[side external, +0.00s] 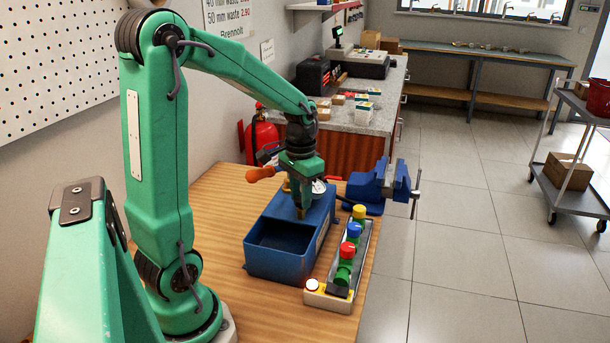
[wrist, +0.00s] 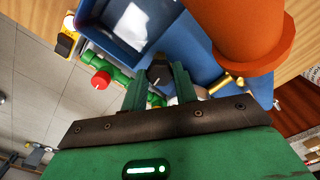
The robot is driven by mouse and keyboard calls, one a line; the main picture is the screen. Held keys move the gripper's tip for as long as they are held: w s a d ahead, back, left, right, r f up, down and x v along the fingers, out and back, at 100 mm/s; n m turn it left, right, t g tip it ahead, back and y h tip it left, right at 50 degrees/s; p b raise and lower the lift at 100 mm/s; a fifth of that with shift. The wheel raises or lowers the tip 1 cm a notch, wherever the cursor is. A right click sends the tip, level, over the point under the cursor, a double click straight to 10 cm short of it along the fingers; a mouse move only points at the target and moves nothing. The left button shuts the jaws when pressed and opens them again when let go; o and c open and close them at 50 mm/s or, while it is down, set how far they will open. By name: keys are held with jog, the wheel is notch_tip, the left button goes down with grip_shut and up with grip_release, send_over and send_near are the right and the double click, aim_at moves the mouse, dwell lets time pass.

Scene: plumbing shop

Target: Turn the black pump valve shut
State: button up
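The black pump valve (wrist: 158,73) is a dark round knob with a pale mark, seen in the wrist view by the blue pump tank (wrist: 110,25). My gripper (wrist: 160,76) has one finger on either side of this knob. The fingers are apart, and I cannot tell whether they touch it. In the side external view, my gripper (side external: 302,208) points down at the far part of the blue pump tank (side external: 275,262). The knob is hidden there behind my gripper and the tank.
An orange handle (side external: 262,174) sticks out left of my gripper. A rack with red (side external: 347,250), blue (side external: 354,231) and yellow (side external: 359,212) knobs stands right of the tank. A blue vise (side external: 373,187) stands behind. The bench (side external: 210,220) is clear left of the tank.

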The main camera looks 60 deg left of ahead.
jog(key=shift+c, duration=0.5)
jog(key=shift+m, duration=1.1)
jog(key=o, duration=1)
jog(key=shift+r, duration=0.1)
